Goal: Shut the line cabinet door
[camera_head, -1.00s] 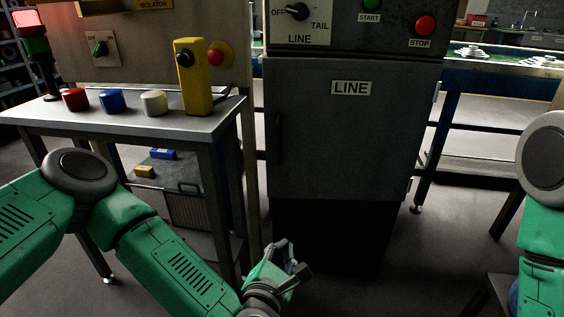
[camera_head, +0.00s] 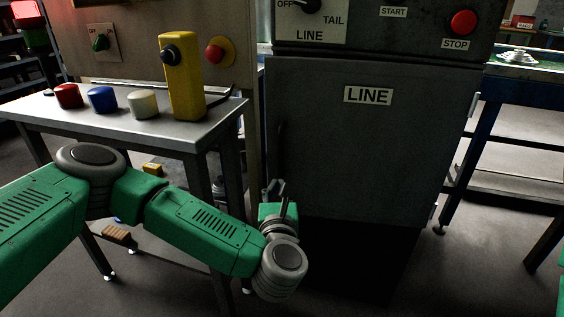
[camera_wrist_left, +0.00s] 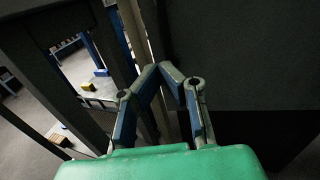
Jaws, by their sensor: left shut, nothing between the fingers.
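The line cabinet door (camera_head: 365,150) is a dark grey panel with a white LINE label (camera_head: 368,95). Its dark handle (camera_head: 282,142) is on the left side and small hinges show on the right edge. The door looks flush or nearly so with the cabinet; I cannot tell whether it is fully shut. My left gripper (camera_head: 274,186) is shut and empty, by the door's lower left edge; contact cannot be made out. In the left wrist view its fingers (camera_wrist_left: 165,69) meet at the tips, with the dark panel to their right. My right gripper is out of view.
Above the door is a panel with a red stop button (camera_head: 463,22). A blue-framed bench (camera_head: 487,120) stands right.

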